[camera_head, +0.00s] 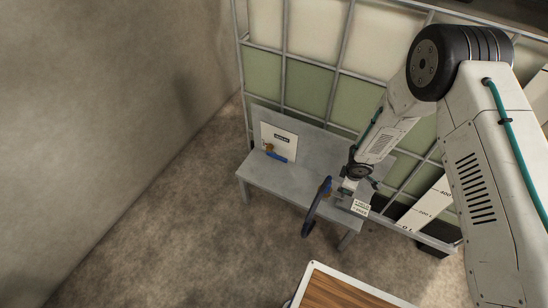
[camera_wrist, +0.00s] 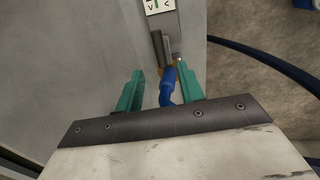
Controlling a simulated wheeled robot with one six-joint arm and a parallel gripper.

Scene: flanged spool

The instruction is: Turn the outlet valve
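The valve near my gripper has a blue lever handle (camera_wrist: 168,88) and a grey and brass body (camera_wrist: 162,48) in the wrist view. My gripper (camera_wrist: 159,70) has two teal fingers spread apart. The blue handle lies between them, close to the right finger, with a clear gap to the left finger. I cannot tell whether the right finger touches it. In the head view my gripper (camera_head: 346,192) is at the right end of the grey bench (camera_head: 306,174), and the valve there is mostly hidden.
Another brass valve with a blue handle (camera_head: 276,156) sits by a white sign board (camera_head: 279,141) at the bench's left. A dark blue hose (camera_head: 317,207) hangs over the front edge. A caged tank (camera_head: 304,83) stands behind. A wood-topped surface (camera_head: 340,290) is in front.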

